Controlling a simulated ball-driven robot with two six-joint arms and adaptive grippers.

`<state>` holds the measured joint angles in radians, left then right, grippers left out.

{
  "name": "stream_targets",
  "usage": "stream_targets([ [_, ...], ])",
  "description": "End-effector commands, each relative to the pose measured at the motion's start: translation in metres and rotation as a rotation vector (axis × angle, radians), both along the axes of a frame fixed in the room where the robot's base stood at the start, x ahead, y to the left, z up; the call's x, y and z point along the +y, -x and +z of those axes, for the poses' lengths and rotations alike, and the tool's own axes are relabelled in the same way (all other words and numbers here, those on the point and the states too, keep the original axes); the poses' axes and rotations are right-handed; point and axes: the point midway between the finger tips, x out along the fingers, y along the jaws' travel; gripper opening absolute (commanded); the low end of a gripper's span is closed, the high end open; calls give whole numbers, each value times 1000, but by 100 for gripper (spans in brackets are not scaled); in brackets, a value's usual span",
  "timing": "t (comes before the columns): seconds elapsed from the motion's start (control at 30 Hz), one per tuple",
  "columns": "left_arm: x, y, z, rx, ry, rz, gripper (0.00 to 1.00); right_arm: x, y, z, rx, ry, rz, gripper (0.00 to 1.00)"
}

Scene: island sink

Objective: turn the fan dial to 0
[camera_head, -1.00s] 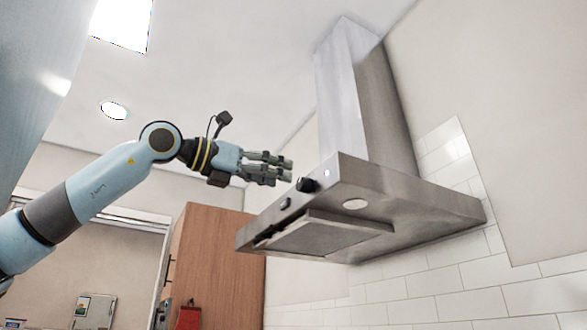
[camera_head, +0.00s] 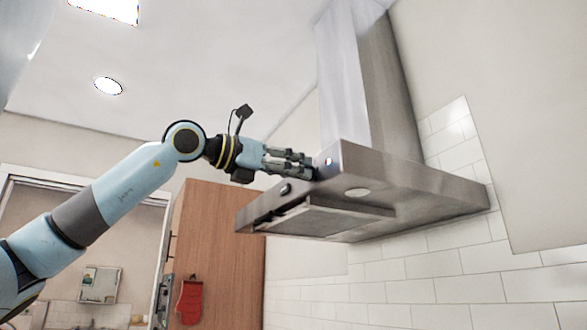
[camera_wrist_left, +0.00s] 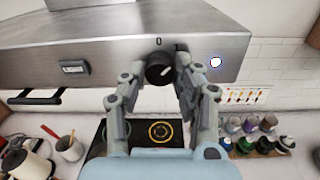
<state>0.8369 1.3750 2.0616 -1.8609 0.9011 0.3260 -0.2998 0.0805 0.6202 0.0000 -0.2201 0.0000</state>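The fan dial (camera_wrist_left: 159,69) is a round black knob on the front panel of the steel range hood (camera_head: 420,186). A "0" is printed above it in the left wrist view, and a light mark shows toward its lower right. My left gripper (camera_wrist_left: 160,66) has its fingers apart on either side of the dial. The right-hand finger looks very close to the knob; I cannot tell if it touches. In the head view the left gripper (camera_head: 313,164) reaches the hood front and its fingers hide the dial. My right gripper is not in view.
A small rectangular switch (camera_wrist_left: 74,67) and a round light spot (camera_wrist_left: 216,62) flank the dial on the panel. A black handle bar (camera_wrist_left: 36,97) sits at the hood's lower left. A cooktop (camera_wrist_left: 161,132) and several jars (camera_wrist_left: 250,135) lie below. A wooden cabinet (camera_head: 215,240) stands behind.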

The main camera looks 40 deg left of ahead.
Motion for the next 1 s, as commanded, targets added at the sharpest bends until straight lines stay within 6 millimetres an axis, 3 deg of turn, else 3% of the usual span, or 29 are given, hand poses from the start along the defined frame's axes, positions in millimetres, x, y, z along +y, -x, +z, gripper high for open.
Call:
stream_targets([
  [0.03,0,0,0,0,0,0,16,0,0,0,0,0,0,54],
  [0.17,0,0,0,0,0,0,0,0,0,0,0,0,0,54],
  [0.57,0,0,1,22,85,0,0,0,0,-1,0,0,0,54],
  [1.0,1,0,1,118,422,0,0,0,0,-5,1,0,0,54],
])
